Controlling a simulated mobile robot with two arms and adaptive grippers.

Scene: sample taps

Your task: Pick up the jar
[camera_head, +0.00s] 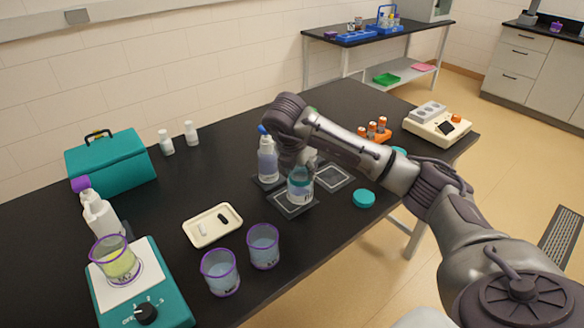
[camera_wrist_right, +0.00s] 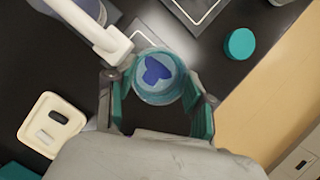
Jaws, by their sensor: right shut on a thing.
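The jar (camera_head: 300,188) is clear glass with bluish contents and stands upright over a dark framed mat (camera_head: 292,208) on the black bench. I cannot tell whether it touches the mat. In the right wrist view the jar (camera_wrist_right: 158,82) shows open from above, with a dark blue shape inside. My right gripper (camera_wrist_right: 160,98) is shut on the jar, its teal-padded fingers on either side. In the head view my right gripper (camera_head: 298,166) is partly hidden by its own wrist. My left gripper is not in view.
A teal lid (camera_head: 364,198) lies right of the jar. A white spout (camera_wrist_right: 98,28) comes close beside the jar. A blue-capped bottle (camera_head: 267,160) stands behind left. A cream tray (camera_head: 212,225) and two beakers (camera_head: 263,246) stand in front left.

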